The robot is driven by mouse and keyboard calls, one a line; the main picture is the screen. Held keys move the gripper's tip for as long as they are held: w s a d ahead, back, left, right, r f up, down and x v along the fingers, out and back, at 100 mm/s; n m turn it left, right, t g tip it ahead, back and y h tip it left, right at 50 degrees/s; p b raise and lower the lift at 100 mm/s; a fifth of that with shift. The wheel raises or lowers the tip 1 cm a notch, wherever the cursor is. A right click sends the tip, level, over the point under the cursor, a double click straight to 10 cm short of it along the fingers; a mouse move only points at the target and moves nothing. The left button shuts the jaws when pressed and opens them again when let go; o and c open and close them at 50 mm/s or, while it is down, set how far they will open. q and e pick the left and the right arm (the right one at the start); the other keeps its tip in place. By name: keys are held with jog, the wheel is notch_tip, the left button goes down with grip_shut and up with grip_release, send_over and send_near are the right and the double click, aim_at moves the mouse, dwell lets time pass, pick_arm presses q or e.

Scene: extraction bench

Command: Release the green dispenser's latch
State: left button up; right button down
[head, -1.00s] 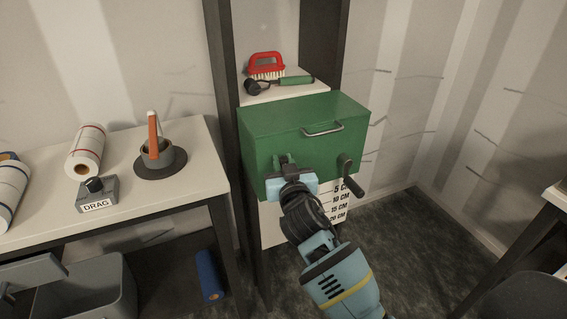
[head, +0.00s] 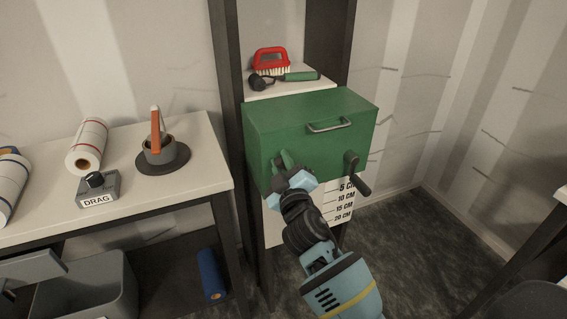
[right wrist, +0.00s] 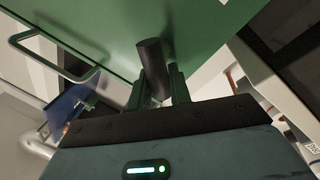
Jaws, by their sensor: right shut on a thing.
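The green dispenser (head: 312,119) is a box mounted on a dark-framed stand, with a metal handle (head: 330,125) and a dark crank (head: 354,174) on its front. My right gripper (head: 284,160) is at the lower left of that front, turned at a tilt. In the right wrist view its fingers (right wrist: 159,88) are shut on a dark, round-ended latch (right wrist: 152,60) that stands out from the green face (right wrist: 205,40). The gripper hides most of the latch in the head view. My left gripper is not in view.
A red brush (head: 271,60) and a green-handled tool (head: 300,77) lie on the shelf behind the dispenser. A white bench at left holds paper rolls (head: 87,147), a DRAG box (head: 98,190) and a grey pot (head: 160,152).

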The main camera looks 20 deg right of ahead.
jog(key=n, duration=0.1)
jog(key=n+y, duration=0.1)
jog(key=n, duration=0.1)
jog(key=f+n, duration=0.1)
jog(key=n, duration=0.1)
jog(key=shift+a+t, duration=0.25)
jog(key=shift+t, duration=0.05)
jog(key=shift+a+f+n+y, duration=0.1)
jog(key=shift+n+y, duration=0.2)
jog(key=shift+n, duration=0.6)
jog(key=shift+d+f+n+y, duration=0.15)
jog(key=shift+n+y, duration=0.15)
jog(key=shift+n, duration=0.6)
jog(key=shift+a+f+n+y, duration=0.15)
jog(key=shift+n+y, duration=0.15)
jog(key=shift+n, duration=0.6)
jog(key=c, duration=1.3)
grip_release()
jog(key=shift+c, duration=0.2)
jog(key=shift+s, duration=0.1)
jog(key=s+f, duration=0.1)
jog(key=s, duration=0.6)
jog(key=shift+s+f+b, duration=0.25)
jog(key=shift+b, duration=0.1)
